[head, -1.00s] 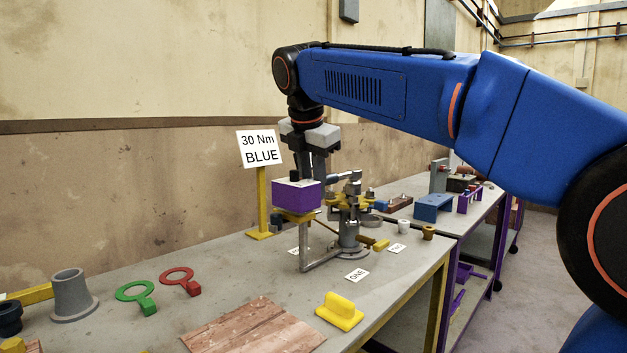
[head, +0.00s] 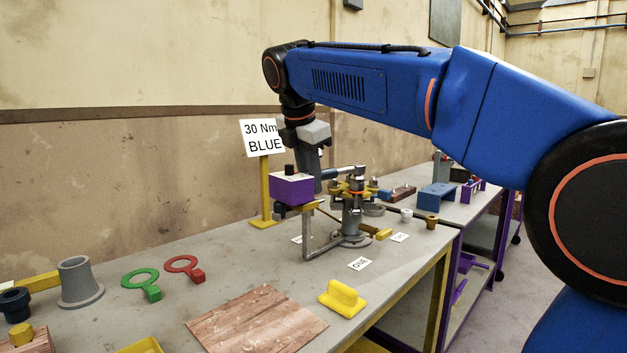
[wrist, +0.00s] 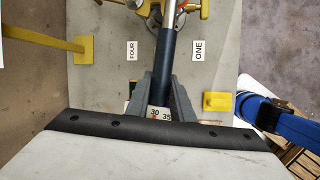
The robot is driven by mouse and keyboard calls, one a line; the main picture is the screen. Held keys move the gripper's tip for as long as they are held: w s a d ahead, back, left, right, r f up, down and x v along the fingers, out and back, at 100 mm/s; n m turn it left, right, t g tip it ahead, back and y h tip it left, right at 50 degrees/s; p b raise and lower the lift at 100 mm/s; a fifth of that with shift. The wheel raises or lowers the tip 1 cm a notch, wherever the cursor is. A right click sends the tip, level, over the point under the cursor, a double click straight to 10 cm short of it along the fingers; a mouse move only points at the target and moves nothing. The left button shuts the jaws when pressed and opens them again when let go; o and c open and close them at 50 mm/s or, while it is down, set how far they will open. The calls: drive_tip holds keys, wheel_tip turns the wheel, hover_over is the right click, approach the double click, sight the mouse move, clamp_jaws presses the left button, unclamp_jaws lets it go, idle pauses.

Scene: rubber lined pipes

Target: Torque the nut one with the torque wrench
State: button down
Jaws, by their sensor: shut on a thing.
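The torque wrench (wrist: 177,45) has a dark blue handle and a bright metal shaft, and its scale shows 30 and 35 between my fingers. My gripper (wrist: 162,88) is shut on the handle. In the head view the wrench (head: 346,171) lies roughly level, reaching from my gripper (head: 312,178) to the top of the pipe fixture (head: 352,215) with its yellow flange. The ONE label (head: 360,263) lies on the table in front of the fixture; it also shows in the wrist view (wrist: 199,50). I cannot make out nut one or whether the wrench head sits on it.
A purple block (head: 293,190) on a grey stand is close in front of my gripper. A yellow post carries the sign "30 Nm BLUE" (head: 262,138). Green (head: 141,283) and red (head: 184,267) ring tools and a yellow handled block (head: 342,298) lie on the table.

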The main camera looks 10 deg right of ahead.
drive_tip(key=w+a+r+m+h, duration=0.1)
drive_tip(key=w+r+m, duration=0.2)
drive_tip(key=r, duration=0.7)
drive_tip(key=shift+w+a+g, duration=0.2)
drive_tip(key=shift+w+g, duration=0.2)
drive_tip(key=shift+w, duration=0.1)
idle(1.7)
